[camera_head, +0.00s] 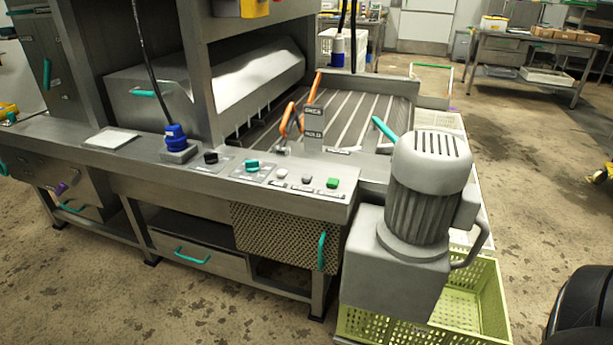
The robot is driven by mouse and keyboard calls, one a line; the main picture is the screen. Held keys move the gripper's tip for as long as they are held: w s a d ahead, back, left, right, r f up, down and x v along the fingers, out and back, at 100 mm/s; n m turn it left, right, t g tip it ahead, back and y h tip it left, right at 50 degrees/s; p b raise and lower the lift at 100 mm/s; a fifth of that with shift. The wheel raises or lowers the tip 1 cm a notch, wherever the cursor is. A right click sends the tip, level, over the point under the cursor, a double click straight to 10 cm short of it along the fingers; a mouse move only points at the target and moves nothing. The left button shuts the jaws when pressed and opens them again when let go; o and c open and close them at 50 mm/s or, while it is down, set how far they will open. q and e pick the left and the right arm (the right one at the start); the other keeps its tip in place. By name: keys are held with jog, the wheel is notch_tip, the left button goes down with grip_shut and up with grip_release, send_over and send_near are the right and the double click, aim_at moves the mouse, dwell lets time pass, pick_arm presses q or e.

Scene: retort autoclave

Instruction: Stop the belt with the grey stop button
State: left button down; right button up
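The control panel (236,181) is a sloping steel ledge on the front of the machine. Near its right end stand a pale, light grey button (282,173), a darker grey button (307,177) and a green button (333,183) in a row. Small labels lie by them, too small to read, so I cannot tell from print which grey one is the stop button. The slatted belt (345,112) lies behind the panel; one frame does not show whether it runs. Neither of my grippers is in view.
A black knob (211,157) and a teal knob (252,165) sit left of the buttons. A blue fitting (176,137) with a cable stands further left. A large grey motor (430,185) rises right of the panel, above a yellow-green crate (470,300). The floor in front is clear.

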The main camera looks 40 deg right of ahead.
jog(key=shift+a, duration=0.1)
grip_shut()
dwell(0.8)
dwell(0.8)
